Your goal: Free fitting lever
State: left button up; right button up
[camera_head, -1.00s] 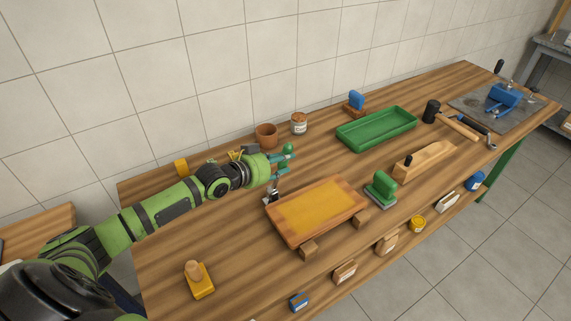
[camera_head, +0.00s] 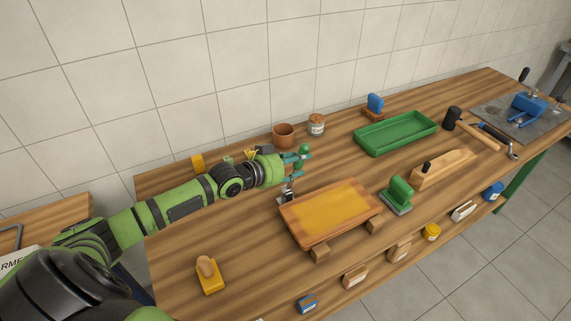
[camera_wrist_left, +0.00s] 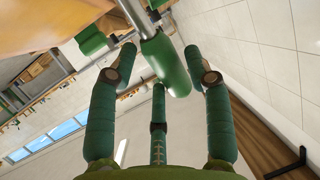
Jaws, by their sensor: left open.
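A shallow wooden tray with a yellow, honey-coloured surface (camera_head: 325,213) stands raised on small wooden blocks. A metal fitting (camera_head: 287,196) is at its left end. The lever (camera_head: 304,149) has a green grip; in the left wrist view the green grip (camera_wrist_left: 168,62) sits on a metal rod. My left gripper (camera_head: 299,165) is open at the lever. In the left wrist view, the open fingers of my left gripper (camera_wrist_left: 160,70) stand on both sides of the grip, with gaps visible. A third finger is below it. My right gripper is not in view.
A green tray (camera_head: 396,133), a green-handled block (camera_head: 398,192) and a long wooden plane (camera_head: 443,169) lie to the right. A terracotta pot (camera_head: 283,134) and a jar (camera_head: 316,125) stand behind the gripper. A yellow block with a wooden knob (camera_head: 210,278) is at front left.

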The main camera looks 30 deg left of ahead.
pick_arm(q)
jog(key=v, duration=1.2)
dwell(0.5)
